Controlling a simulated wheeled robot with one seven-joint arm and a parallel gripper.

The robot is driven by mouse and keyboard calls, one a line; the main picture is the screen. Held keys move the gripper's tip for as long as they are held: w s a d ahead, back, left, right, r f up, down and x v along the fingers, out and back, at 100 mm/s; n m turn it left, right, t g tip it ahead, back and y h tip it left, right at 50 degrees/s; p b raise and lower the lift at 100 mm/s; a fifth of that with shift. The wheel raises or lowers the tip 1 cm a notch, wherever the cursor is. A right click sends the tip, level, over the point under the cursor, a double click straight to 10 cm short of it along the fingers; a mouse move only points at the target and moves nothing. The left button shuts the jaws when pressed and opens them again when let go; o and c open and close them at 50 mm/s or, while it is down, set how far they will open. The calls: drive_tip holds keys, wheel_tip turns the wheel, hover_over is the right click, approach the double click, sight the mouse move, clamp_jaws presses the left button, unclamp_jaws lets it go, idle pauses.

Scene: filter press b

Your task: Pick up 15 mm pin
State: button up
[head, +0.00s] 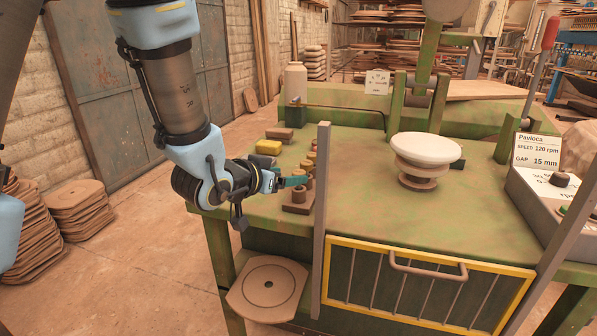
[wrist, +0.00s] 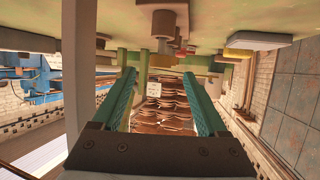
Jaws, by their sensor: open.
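My gripper (head: 294,181) is at the left side of the green machine table, beside a small brown rack (head: 297,209) with several short brass-brown pins (head: 309,168). Its teal fingers are open. In the wrist view the gripper (wrist: 160,75) has nothing between its fingers. That view is upside down, with the table surface along the top. A brown pin (wrist: 163,24) shows there just beyond the fingertips. No size marking is readable on the pins, so I cannot tell which is the 15 mm one. My fingers partly hide the rack in the head view.
A yellow block (head: 268,147) and a brown block (head: 279,134) lie behind my gripper. A grey upright post (head: 320,220) stands close on the right. A white-topped round piece (head: 427,150) stands mid-table. A sign (head: 536,150) reads gap 15 mm. The table front centre is clear.

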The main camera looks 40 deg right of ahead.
sight(298, 172)
drive_tip(key=shift+p+x, duration=0.75)
drive_tip(key=shift+x, duration=2.3)
drive_tip(key=shift+f, duration=0.1)
drive_tip(key=shift+c, duration=0.3)
clamp_jaws()
